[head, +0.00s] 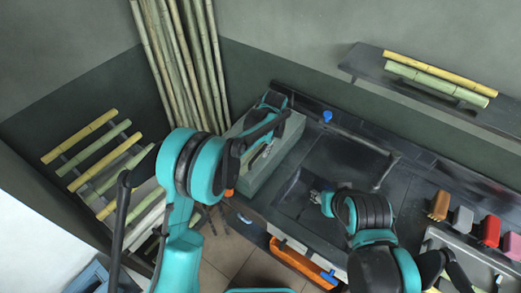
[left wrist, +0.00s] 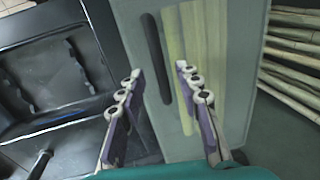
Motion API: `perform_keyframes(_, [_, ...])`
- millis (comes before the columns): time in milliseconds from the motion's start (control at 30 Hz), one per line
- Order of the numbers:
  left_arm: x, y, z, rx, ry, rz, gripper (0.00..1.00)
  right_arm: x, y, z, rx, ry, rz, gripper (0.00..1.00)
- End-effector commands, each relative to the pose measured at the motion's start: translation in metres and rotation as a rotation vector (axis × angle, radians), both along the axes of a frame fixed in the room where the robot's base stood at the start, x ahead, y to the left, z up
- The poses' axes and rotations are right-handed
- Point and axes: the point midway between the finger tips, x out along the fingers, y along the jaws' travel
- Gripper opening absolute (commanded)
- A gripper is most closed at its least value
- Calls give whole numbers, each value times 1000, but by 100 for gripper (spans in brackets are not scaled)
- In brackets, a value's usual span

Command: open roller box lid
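A grey-green box (head: 266,176), which appears to be the roller box, stands at the left end of the dark counter. In the left wrist view its top (left wrist: 235,60) has a long dark slot (left wrist: 157,60) and a pale yellow strip beside it. My left gripper (left wrist: 158,72) is open over this top, one finger on each side of the slot and strip. In the head view my left arm hides part of the box. My right gripper (head: 319,197) is over the counter, its fingers too small to read.
A dark sunken basin (head: 345,165) lies right of the box. Cane stalks (head: 183,60) lean in the corner, and more lie on a rack (head: 95,150) at left and a shelf (head: 440,75) at back right. Coloured blocks (head: 488,231) stand at far right. An orange tray (head: 300,262) is below the counter front.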

Motion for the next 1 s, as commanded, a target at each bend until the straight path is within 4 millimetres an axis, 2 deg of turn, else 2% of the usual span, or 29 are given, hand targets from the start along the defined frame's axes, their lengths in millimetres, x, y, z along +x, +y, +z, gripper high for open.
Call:
perform_keyframes(167, [2,3,-16,0,0,0,34,0,0,-2,0,0,0,40])
perform_keyframes(433, [2,3,-17,-1,-1,0,34,0,0,-2,0,0,0,40])
perform_keyframes(467, [2,3,-17,-1,-1,0,31,0,0,-2,0,0,0,40])
perform_keyframes(567, [2,3,-17,-1,-1,0,5,0,0,-2,0,0,0,40])
perform_keyframes(600, [2,3,-17,-1,-1,0,0,0,0,-2,0,0,0,40])
perform_keyframes(867, [2,3,-16,-3,2,1,0,0,0,-1,0,0,0,40])
perform_keyframes(1000, [2,3,-9,-24,17,2,0,0,0,1,0,0,0,40])
